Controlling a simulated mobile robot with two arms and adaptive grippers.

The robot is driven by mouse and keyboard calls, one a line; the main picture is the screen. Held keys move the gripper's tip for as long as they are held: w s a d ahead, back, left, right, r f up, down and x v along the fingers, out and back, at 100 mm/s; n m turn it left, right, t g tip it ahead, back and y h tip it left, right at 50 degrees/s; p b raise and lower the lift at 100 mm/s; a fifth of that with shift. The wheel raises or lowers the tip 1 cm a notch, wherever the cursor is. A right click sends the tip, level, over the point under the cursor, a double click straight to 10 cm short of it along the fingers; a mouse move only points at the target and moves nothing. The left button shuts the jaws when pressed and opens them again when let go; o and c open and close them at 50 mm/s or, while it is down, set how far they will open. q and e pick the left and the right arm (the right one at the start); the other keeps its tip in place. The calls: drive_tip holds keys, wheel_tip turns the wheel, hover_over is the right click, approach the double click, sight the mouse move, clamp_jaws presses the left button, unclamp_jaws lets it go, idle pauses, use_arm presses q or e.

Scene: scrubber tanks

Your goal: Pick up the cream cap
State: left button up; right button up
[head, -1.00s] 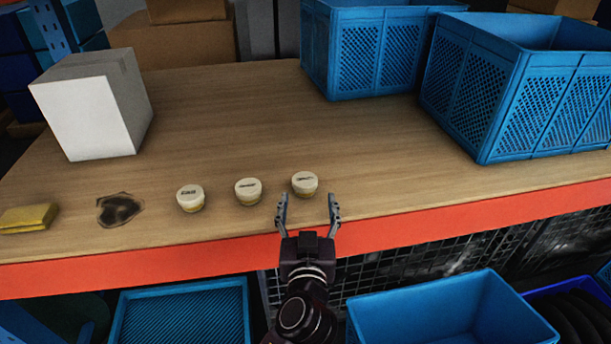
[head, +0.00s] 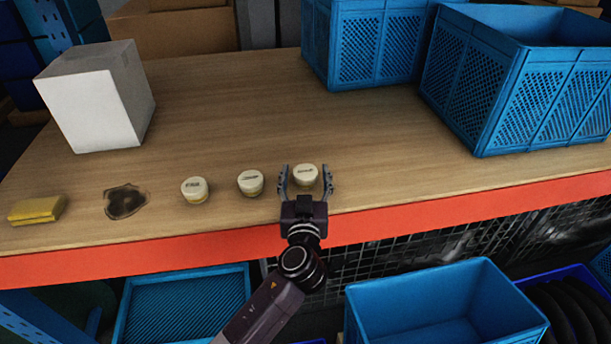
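Three cream caps stand in a row near the front edge of the wooden table: a left cap (head: 195,190), a middle cap (head: 250,183) and a right cap (head: 306,176). Each has dark lettering on top, too small to read. My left gripper (head: 306,182) is open, its fingers pointing away from me on either side of the right cap. A small gap shows between the cap and each finger, so it does not look gripped. My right gripper is not in view.
A white box (head: 95,105) stands at the left. A yellow cloth (head: 37,210) and a dark stain (head: 125,201) are on the table's left front. Blue crates (head: 520,85) stand at the back right. An orange beam (head: 400,214) runs along the front edge.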

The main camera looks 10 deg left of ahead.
sight(305, 171)
use_arm(q)
drive_tip(key=c, duration=0.9)
drive_tip(key=shift+o, duration=0.2)
drive_tip(key=shift+r, duration=0.1)
wheel_tip(305, 171, up, 20)
